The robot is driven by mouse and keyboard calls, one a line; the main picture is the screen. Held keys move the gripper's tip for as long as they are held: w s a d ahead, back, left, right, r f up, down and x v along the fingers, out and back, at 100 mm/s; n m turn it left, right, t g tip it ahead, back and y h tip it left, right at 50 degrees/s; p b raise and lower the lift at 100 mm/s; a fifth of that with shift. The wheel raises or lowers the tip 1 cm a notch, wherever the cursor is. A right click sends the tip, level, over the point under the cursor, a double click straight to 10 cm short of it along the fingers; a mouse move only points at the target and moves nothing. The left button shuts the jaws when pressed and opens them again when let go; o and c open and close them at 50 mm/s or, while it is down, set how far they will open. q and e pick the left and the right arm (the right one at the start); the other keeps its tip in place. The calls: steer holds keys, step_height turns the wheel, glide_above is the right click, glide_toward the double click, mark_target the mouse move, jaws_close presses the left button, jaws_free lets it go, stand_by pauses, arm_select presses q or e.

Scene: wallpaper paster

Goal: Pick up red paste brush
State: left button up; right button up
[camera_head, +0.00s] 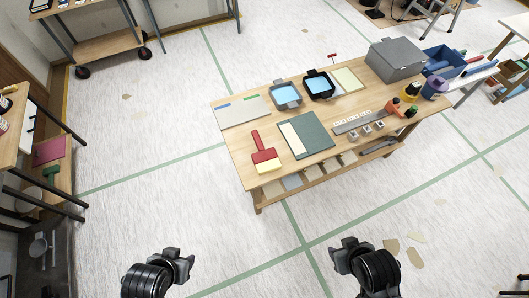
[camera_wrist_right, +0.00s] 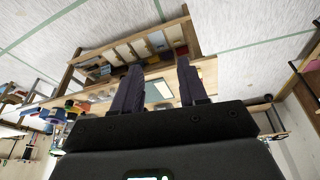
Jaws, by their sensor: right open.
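The red paste brush (camera_head: 264,154) lies on the wooden workbench (camera_head: 236,143), near its front left corner. Its red handle points toward the back of the bench and its pale yellow bristles face the front edge. My left gripper (camera_head: 181,259) is open and empty above the floor, in front of the bench and left of the brush. My right gripper (camera_head: 342,251) is open and empty above the floor, in front of the bench and right of the brush. Its two separated dark fingers show in the right wrist view (camera_wrist_right: 160,85).
A dark green board (camera_head: 314,136) lies right of the brush. Two blue-filled trays (camera_head: 286,95) (camera_head: 319,85) and a grey box (camera_head: 395,60) stand behind. A metal ruler strip (camera_head: 351,122) lies farther right. A shelf (camera_head: 25,170) stands at left. Floor before the bench is clear.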

stand_by(0.4)
steer(key=o, duration=0.4)
steer(key=shift+o, duration=0.2)
